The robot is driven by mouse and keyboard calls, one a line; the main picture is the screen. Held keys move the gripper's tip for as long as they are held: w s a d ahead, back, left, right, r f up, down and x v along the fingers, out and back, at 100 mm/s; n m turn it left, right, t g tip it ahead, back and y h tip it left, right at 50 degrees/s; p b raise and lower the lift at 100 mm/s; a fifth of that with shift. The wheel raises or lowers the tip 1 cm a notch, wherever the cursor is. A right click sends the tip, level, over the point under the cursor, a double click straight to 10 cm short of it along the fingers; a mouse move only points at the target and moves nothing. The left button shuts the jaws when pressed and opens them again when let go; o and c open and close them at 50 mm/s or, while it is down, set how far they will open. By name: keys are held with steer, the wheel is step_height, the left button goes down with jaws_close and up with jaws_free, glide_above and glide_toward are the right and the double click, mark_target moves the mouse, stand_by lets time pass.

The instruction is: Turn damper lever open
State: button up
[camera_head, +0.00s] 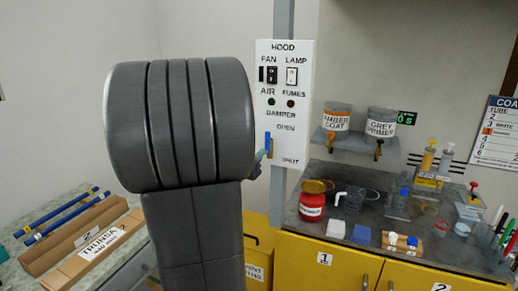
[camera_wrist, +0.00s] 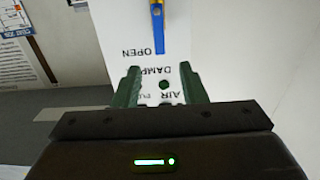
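The damper lever (camera_head: 268,144) is a slim blue and orange-yellow piece on the white hood panel (camera_head: 283,60). It stands upright at the left of the panel, between the labels OPEN and SHUT. In the wrist view the panel appears upside down, and the lever (camera_wrist: 157,27) is at the top, its blue end by the word OPEN. My gripper (camera_wrist: 162,82) has its two green fingers spread with nothing between them; the lever lies beyond the fingertips in that picture. In the head view my arm hides most of the gripper; only a small green part shows beside the lever.
A yellow cabinet (camera_head: 345,262) with a dark top (camera_head: 385,235) holds jars and a red pot (camera_head: 312,205) at the right. A shelf (camera_head: 350,146) carries two paint cans. A table at the left holds blue rods (camera_head: 68,213) and cardboard boxes. Fan and lamp switches are above the lever.

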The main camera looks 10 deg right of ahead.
mark_target(267, 139)
steer(key=shift+v, duration=1.55)
steer(key=p+x, duration=0.1)
steer(key=x, duration=1.3)
steer(key=shift+p, duration=0.35)
steer(key=shift+d+f+b, duration=0.1)
steer(key=shift+b, duration=0.2)
steer(key=shift+s, duration=0.15)
